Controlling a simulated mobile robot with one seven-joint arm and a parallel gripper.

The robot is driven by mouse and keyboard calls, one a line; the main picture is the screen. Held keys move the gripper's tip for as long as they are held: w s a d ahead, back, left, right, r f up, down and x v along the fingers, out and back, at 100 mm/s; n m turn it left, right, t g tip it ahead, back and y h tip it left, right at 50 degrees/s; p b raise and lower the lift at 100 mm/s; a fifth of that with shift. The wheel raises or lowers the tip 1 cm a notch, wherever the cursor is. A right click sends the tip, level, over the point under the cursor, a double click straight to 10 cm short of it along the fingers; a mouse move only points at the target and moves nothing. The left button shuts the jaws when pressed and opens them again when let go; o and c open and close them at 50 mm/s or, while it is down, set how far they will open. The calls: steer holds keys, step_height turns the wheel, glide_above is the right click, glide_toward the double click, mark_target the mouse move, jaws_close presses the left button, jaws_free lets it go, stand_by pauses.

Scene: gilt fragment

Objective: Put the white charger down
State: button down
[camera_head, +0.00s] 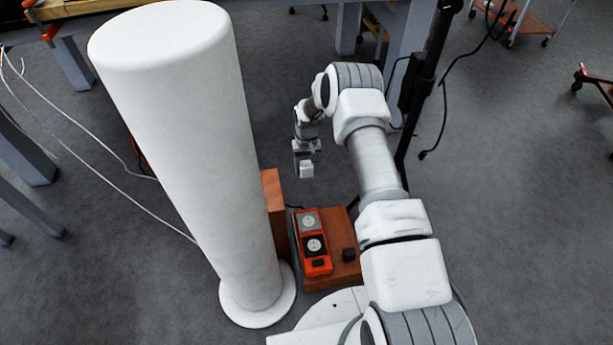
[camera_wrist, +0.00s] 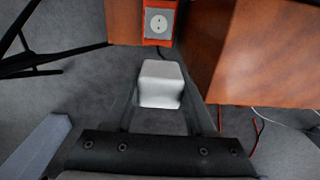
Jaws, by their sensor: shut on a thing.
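The white charger (camera_wrist: 160,84) is a small block with rounded edges, held between the fingers of my gripper (camera_wrist: 160,100) in the wrist view. In the head view the charger (camera_head: 306,170) shows as a small white block at the lower end of my gripper (camera_head: 304,160). My gripper is shut on it and holds it out beyond the wooden blocks, with grey carpet behind it. The fingers' far sides are hidden in the head view.
A taller wooden block (camera_head: 274,210) stands to the left. A black stand (camera_head: 420,85) rises behind my arm. Carpet (camera_head: 510,150) is open at the right.

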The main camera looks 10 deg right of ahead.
steer(key=s+r, duration=0.5)
steer(key=r, duration=0.7)
steer(key=s+r, duration=0.5)
steer(key=r, duration=0.8)
steer(key=shift+d, duration=0.25)
